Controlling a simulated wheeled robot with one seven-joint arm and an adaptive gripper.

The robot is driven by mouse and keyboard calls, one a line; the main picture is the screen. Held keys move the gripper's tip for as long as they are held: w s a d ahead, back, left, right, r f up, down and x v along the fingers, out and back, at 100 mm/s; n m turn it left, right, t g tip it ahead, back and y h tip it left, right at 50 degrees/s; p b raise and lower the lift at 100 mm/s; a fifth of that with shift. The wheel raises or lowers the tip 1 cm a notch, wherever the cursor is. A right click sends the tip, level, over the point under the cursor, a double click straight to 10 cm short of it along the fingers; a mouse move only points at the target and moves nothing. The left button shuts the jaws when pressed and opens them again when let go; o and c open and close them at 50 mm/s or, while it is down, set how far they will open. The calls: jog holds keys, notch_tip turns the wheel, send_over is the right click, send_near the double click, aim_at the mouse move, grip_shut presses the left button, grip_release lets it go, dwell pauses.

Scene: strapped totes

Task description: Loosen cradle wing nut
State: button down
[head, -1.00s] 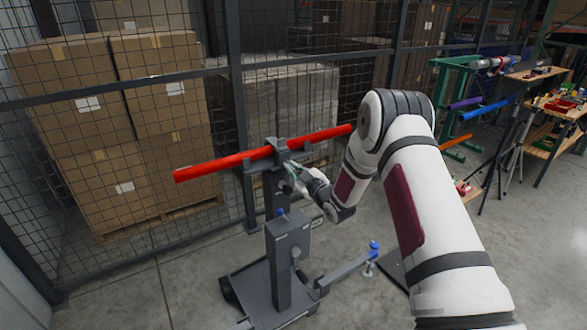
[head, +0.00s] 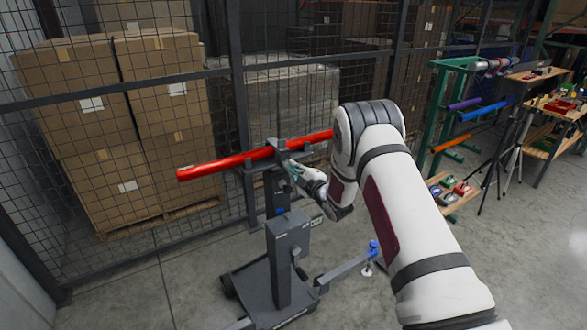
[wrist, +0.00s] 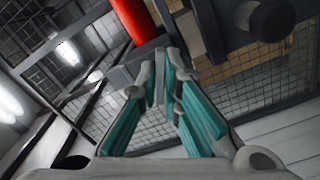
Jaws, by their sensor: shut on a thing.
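A long red bar (head: 225,165) lies across a dark cradle (head: 277,151) on top of a grey wheeled stand (head: 289,240). The bar's right end is hidden behind my arm. My gripper (head: 292,168) is at the cradle's near side, just below the bar. In the wrist view my gripper (wrist: 157,80) has its teal fingers angled together, shut on a small grey piece (wrist: 160,82) under the cradle, which appears to be the wing nut. The fingertips cover most of it, so its wings and turn cannot be made out. The red bar (wrist: 134,19) shows above it.
A wire mesh fence (head: 100,120) runs close behind the stand, with stacked cartons beyond. A stand leg with a blue knob (head: 373,246) reaches out right. A green rack (head: 440,115), tripod and workbench (head: 545,145) stand far right. Open floor lies in front.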

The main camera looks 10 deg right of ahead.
jog(key=shift+w+a+r, duration=0.1)
jog(key=shift+w+r, duration=0.05)
jog(key=shift+r, duration=0.05)
jog(key=c, duration=1.8)
grip_release()
jog(key=shift+o, duration=0.2)
jog(key=shift+f, duration=0.2)
jog(key=v, duration=1.2)
jog(key=shift+r, duration=0.15)
